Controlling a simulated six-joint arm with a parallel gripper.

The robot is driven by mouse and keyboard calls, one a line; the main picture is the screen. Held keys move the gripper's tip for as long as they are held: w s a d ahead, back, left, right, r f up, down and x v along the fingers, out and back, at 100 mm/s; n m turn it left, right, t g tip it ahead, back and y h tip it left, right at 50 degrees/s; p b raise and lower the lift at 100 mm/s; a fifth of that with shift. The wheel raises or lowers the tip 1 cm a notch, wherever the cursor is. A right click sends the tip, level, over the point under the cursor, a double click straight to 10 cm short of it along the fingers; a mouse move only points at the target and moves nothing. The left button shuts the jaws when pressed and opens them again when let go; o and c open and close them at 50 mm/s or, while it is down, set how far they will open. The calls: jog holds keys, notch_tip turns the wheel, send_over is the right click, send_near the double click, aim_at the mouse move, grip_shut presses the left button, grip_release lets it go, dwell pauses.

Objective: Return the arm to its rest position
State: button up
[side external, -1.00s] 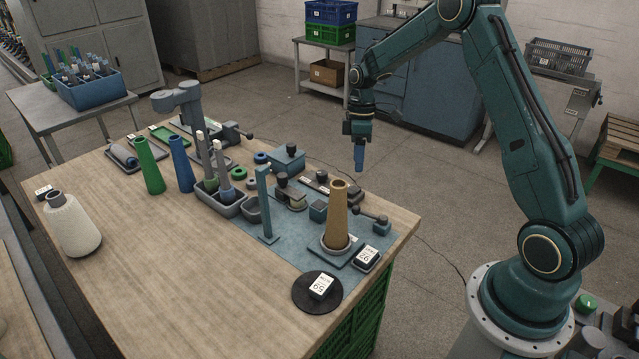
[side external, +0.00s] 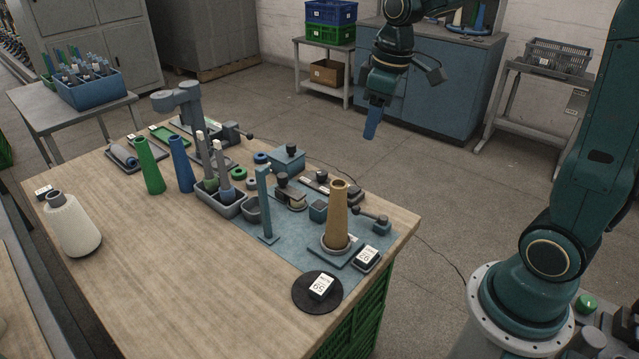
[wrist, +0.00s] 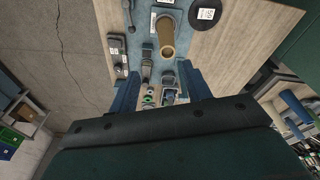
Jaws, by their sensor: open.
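My gripper (side external: 372,122) hangs in the air beyond the table's far right edge, in front of the blue cabinet. It is apart from everything on the table. In the wrist view my gripper (wrist: 158,88) shows two blue fingers set apart, with nothing held between them. A tan cone (side external: 337,215) stands upright on a holder at the table's right end. It also shows in the wrist view (wrist: 167,38), beyond the fingers.
The wooden table (side external: 170,270) holds a green cone (side external: 149,166), a blue cone (side external: 181,163), a white yarn cone (side external: 73,226), a grey tray (side external: 221,206) and a black disc (side external: 303,302). A blue cabinet (side external: 440,95) stands behind. Floor between cabinet and table is clear.

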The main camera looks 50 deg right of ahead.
jog(key=s+a+r+m+t, duration=0.1)
jog(key=s+a+m+t, duration=0.1)
jog(key=s, duration=0.6)
jog(key=s+a+r+m+t, duration=0.1)
jog(key=s+a, duration=0.3)
jog(key=s, duration=0.5)
jog(key=shift+s+a+r+m+t, duration=0.15)
jog(key=shift+a+r+m+t, duration=0.1)
jog(key=shift+r+m+t, duration=0.3)
jog(key=shift+r, duration=0.1)
